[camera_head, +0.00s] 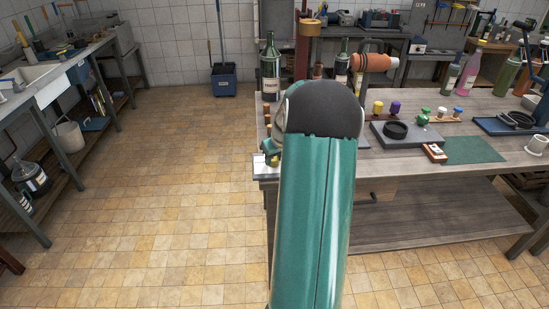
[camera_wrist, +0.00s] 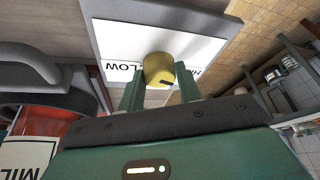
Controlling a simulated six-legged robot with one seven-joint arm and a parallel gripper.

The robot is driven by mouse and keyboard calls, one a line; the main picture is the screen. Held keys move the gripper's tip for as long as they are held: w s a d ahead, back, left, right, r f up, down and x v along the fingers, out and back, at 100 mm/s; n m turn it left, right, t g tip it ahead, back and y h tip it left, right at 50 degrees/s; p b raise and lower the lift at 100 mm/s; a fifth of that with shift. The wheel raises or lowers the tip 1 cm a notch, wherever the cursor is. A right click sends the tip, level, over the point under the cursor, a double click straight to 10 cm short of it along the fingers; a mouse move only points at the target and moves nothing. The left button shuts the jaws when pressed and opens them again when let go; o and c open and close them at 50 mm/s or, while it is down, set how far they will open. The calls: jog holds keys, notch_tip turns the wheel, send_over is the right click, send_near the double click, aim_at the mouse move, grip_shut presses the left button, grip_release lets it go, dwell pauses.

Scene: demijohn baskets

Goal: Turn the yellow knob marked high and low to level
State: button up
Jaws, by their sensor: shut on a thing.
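The yellow knob (camera_wrist: 158,70) sits on a white plate (camera_wrist: 130,38) in the wrist view. Upside-down lettering that reads LOW shows to the left of the knob, and other letters to its right are partly covered by a finger. A short dark mark shows on the knob's lower right. My gripper (camera_wrist: 160,82) is shut on the knob, with one green finger on each side. In the head view my green arm hides most of this spot; a white plate edge (camera_head: 262,166) shows at the bench's left end.
The wooden bench (camera_head: 430,205) carries bottles, an orange cylinder (camera_head: 371,62), small coloured knobs or stoppers, a grey block with a black ring (camera_head: 396,130) and a green mat (camera_head: 472,150). A labelled red object (camera_wrist: 40,125) is close at left in the wrist view. The tiled floor (camera_head: 170,190) at left is clear.

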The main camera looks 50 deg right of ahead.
jog(key=shift+m, duration=0.4)
jog(key=shift+w+a+m+g+h, duration=0.15)
jog(key=shift+m+g+h, duration=0.25)
jog(key=shift+m, duration=0.6)
jog(key=m+g+h, duration=0.1)
jog(key=m, duration=0.3)
jog(key=shift+a, duration=0.1)
jog(key=m+g, duration=0.1)
jog(key=m, duration=0.2)
jog(key=m+g, duration=0.1)
jog(key=m, duration=0.2)
jog(key=shift+w+m+g+h, duration=0.15)
jog(key=shift+m+g+h, duration=0.15)
jog(key=shift+m+h, duration=0.1)
jog(key=o, duration=1)
